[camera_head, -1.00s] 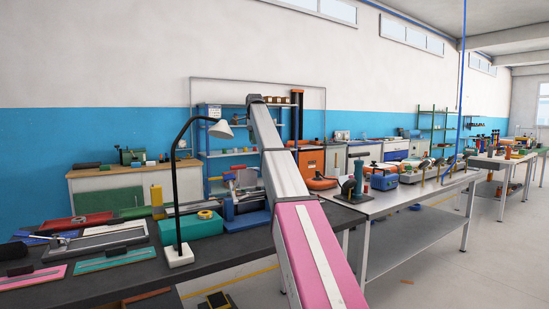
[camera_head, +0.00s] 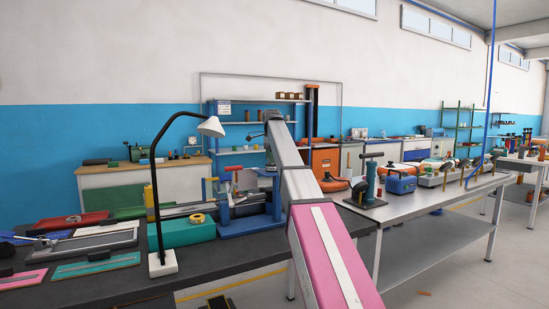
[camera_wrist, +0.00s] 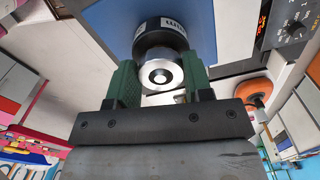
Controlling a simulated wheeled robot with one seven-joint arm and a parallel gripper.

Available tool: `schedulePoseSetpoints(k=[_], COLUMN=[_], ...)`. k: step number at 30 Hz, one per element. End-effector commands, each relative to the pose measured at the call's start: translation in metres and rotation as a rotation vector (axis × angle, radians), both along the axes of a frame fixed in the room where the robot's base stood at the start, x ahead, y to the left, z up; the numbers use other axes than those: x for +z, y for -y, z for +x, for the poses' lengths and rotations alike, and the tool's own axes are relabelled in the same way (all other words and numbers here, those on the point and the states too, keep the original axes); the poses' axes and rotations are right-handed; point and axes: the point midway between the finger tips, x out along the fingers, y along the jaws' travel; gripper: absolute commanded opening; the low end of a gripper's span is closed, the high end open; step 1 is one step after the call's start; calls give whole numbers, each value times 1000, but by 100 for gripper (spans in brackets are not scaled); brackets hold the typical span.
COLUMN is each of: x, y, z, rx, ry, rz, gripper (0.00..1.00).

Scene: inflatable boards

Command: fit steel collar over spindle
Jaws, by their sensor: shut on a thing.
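In the wrist view, my gripper (camera_wrist: 161,84) has its two green fingers on either side of a bright steel collar (camera_wrist: 148,66) and is shut on it. A round metal end, likely the spindle (camera_wrist: 162,76), shows in the middle of the collar's opening. A black cylinder with white lettering (camera_wrist: 158,30) is directly behind the collar. I cannot tell whether the collar touches it or how far it is over the spindle. In the head view, my arm hides the gripper and collar.
A blue frame fixture (camera_head: 238,224) stands on the dark bench (camera_head: 110,290), beside a teal box (camera_head: 180,232) and a black desk lamp (camera_head: 163,262). A grey table (camera_head: 412,209) with a blue box (camera_head: 399,185) stands to the right. Open floor lies in front of it.

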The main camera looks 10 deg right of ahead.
Motion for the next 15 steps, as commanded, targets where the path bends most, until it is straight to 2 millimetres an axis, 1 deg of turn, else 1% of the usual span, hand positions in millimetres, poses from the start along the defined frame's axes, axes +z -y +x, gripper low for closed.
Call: schedulePoseSetpoints(k=[5, 15], x=[1, -7], y=[0, 0], z=[1, 1], rx=[0, 0], ry=[0, 0], rz=[0, 0], gripper=[21, 21])
